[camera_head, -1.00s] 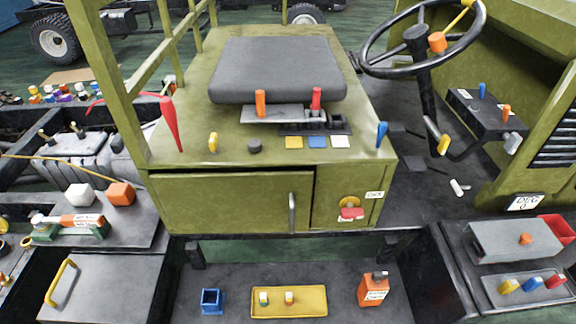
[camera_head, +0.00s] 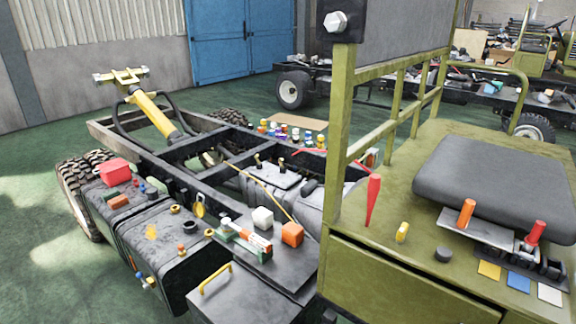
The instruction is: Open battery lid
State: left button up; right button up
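A dark grey lid (camera_head: 245,299) with a yellow bar handle (camera_head: 215,278) is at the bottom of the head view, left of the olive seat box. It looks shut, and its near part is cut off by the picture's lower edge. I take it to be the battery lid, but no label on it is readable. Neither of my grippers is in view.
A red container (camera_head: 115,172) stands on the dark tank at left. The olive seat box (camera_head: 400,281) borders the right. Green floor (camera_head: 60,270) is clear at left.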

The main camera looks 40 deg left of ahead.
aim_at(233, 294)
jog(key=u, duration=1.7)
